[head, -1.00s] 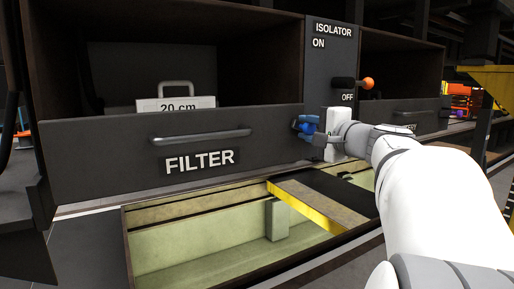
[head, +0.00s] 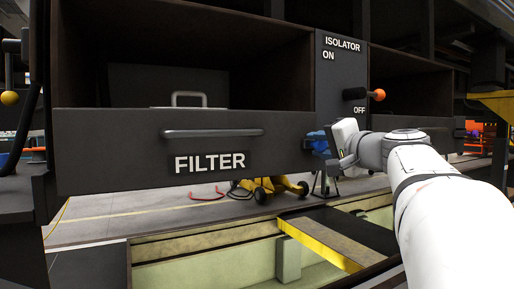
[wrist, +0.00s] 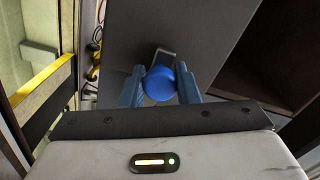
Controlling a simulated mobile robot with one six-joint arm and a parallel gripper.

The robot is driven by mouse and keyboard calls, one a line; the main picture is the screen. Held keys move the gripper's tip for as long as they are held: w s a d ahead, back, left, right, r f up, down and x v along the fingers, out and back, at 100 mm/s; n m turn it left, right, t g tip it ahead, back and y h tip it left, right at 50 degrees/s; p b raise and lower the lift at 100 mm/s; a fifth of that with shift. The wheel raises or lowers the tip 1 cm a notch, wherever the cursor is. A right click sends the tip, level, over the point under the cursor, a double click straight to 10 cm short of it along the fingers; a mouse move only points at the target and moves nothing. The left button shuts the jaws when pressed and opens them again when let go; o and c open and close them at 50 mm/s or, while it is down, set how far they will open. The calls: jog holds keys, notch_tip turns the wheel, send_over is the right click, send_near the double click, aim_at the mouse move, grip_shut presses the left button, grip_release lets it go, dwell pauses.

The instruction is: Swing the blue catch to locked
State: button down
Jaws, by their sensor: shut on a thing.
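The blue catch (head: 316,141) is on the right end of the dark FILTER front (head: 100,150), below the isolator panel. In the wrist view its round blue end (wrist: 160,84) sits between my two fingers, with a grey metal piece just beyond it. My gripper (head: 326,143) is shut on the catch; its fingers (wrist: 160,90) flank the blue end. In the head view my gripper partly hides the catch, so its exact angle is hard to tell.
The isolator lever with an orange knob (head: 378,95) stands above and right of my gripper. A bar handle (head: 212,133) projects from the FILTER front. Below are an open pit with a yellow-edged plank (head: 318,244) and a yellow wheeled item (head: 268,188).

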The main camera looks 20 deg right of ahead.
jog(key=shift+r, duration=0.15)
jog(key=c, duration=1.1)
grip_release()
jog(key=shift+s+d+p, duration=0.2)
jog(key=shift+s+d, duration=0.05)
jog(key=shift+s, duration=1.05)
jog(key=shift+s+d+p, duration=0.15)
jog(key=shift+s+d, duration=0.1)
jog(key=shift+s, duration=1)
jog(key=shift+s+d+p, duration=0.2)
jog(key=shift+s+d, duration=0.05)
jog(key=shift+s, duration=1.05)
